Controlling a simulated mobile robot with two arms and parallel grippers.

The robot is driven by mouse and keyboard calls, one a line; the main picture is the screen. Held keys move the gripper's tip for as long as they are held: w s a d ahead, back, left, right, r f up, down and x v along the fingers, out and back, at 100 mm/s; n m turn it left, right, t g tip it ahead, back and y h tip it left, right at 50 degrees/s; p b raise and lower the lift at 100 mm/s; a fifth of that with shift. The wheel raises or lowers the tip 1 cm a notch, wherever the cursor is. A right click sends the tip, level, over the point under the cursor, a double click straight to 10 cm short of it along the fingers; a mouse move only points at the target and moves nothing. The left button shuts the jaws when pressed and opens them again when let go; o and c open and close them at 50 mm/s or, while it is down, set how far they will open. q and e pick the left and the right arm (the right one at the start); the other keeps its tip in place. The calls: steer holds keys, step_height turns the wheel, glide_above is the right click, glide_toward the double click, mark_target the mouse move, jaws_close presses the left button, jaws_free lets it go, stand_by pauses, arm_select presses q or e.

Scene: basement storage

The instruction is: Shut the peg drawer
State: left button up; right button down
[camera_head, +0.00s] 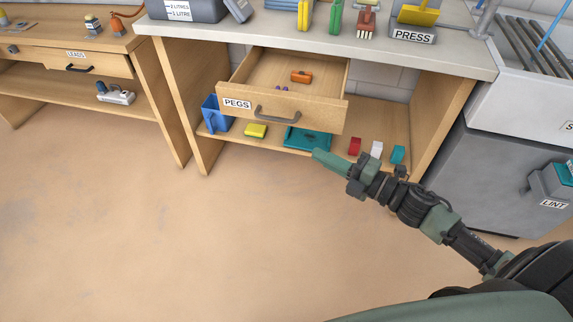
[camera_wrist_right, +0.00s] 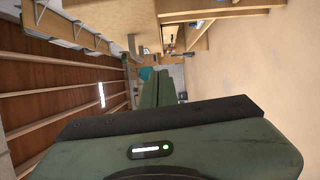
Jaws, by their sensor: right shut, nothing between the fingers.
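The peg drawer (camera_head: 240,103), labelled PEGS, stands pulled out from under the grey-topped bench in the head view. Its dark bar handle (camera_head: 277,113) is on the front panel. An orange block and small purple pieces lie inside it. My right gripper (camera_head: 318,154) is shut and empty, below and to the right of the drawer front, apart from the handle in the picture. In the wrist view its green fingers (camera_wrist_right: 158,90) lie together. My left gripper is not in view.
Below the drawer, a shelf holds a blue bin (camera_head: 216,114), a yellow block (camera_head: 255,131), a teal tray (camera_head: 305,140) and several small blocks. A LEADS drawer (camera_head: 75,62) is at the left. A grey LINT unit (camera_head: 490,165) stands at the right. The floor in front is clear.

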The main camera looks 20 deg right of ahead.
steer(key=s+a+r+n+g+y, duration=0.1)
steer(key=s+a+r+n+y, duration=0.1)
steer(key=a+n, duration=0.1)
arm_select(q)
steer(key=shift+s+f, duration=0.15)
arm_select(e)
steer(key=w+a+r, duration=0.1)
steer(key=w+a, duration=0.3)
steer(key=w, duration=0.6)
steer(key=shift+w+a+r, duration=0.15)
steer(key=shift+a+r, duration=0.15)
steer(key=shift+r, duration=0.1)
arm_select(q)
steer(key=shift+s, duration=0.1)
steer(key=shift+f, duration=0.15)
arm_select(e)
steer(key=shift+w+d, duration=0.1)
steer(key=shift+w, duration=0.05)
